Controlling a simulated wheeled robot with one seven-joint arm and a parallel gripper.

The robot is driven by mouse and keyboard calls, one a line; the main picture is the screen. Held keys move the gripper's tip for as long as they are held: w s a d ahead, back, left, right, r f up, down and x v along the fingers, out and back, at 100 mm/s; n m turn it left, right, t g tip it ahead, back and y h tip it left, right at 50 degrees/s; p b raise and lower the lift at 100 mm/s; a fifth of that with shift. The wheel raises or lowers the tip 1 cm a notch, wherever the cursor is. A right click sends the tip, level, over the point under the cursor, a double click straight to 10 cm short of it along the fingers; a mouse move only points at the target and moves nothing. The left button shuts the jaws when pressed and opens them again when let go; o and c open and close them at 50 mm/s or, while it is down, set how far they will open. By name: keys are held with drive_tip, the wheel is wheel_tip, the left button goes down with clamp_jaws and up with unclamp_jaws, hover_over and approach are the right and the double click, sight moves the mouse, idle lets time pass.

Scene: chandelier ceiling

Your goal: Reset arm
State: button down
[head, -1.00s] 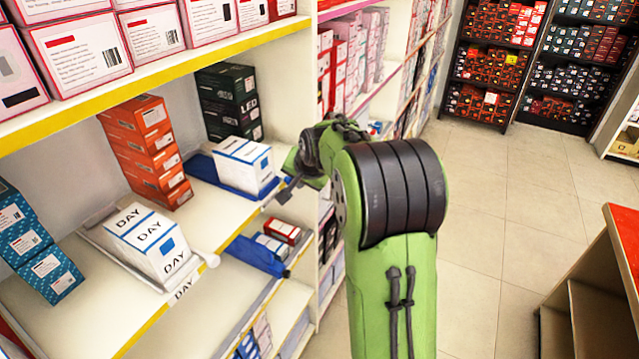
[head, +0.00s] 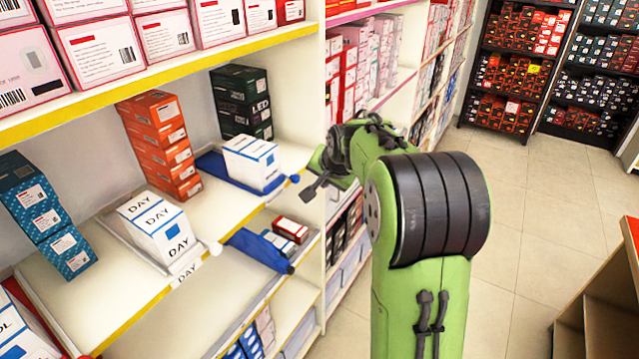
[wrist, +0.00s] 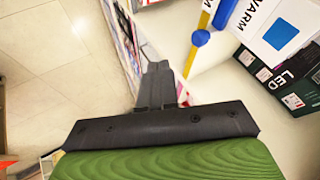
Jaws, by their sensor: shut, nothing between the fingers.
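My green arm reaches forward in the head view, folded at its dark ringed joint. My gripper (head: 313,187) is at its far end, in front of the shelf edge and right of a white-and-blue box (head: 251,162). In the wrist view my gripper (wrist: 158,72) shows as dark fingers close together. It is shut and empty. The white box (wrist: 272,28) and a dark LED box (wrist: 293,88) appear to its right there.
Shelves (head: 110,315) on the left hold orange boxes (head: 160,145), teal boxes (head: 42,215) and white DAY boxes (head: 155,228). A blue divider (head: 260,250) juts from a lower shelf. Tiled floor (head: 540,215) is clear on the right, beside a red-topped counter (head: 632,240).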

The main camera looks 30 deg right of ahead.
drive_tip(key=w+a+v, duration=0.1)
drive_tip(key=v, duration=0.6)
drive_tip(key=s+a+r+n+g, duration=0.1)
drive_tip(key=s+a+n, duration=0.4)
drive_tip(key=s+a, duration=0.6)
drive_tip(key=s+a+f+n, duration=0.1)
drive_tip(key=s+f+n, duration=0.1)
drive_tip(key=s, duration=0.6)
drive_tip(key=s+a+f+n+g+y, duration=0.1)
drive_tip(key=s+a+f+n, duration=0.1)
drive_tip(key=s, duration=0.5)
drive_tip(key=shift+s+f+n, duration=0.4)
drive_tip(key=shift+f+n, duration=0.25)
drive_tip(key=shift+n, duration=0.15)
drive_tip(key=shift+d, duration=0.1)
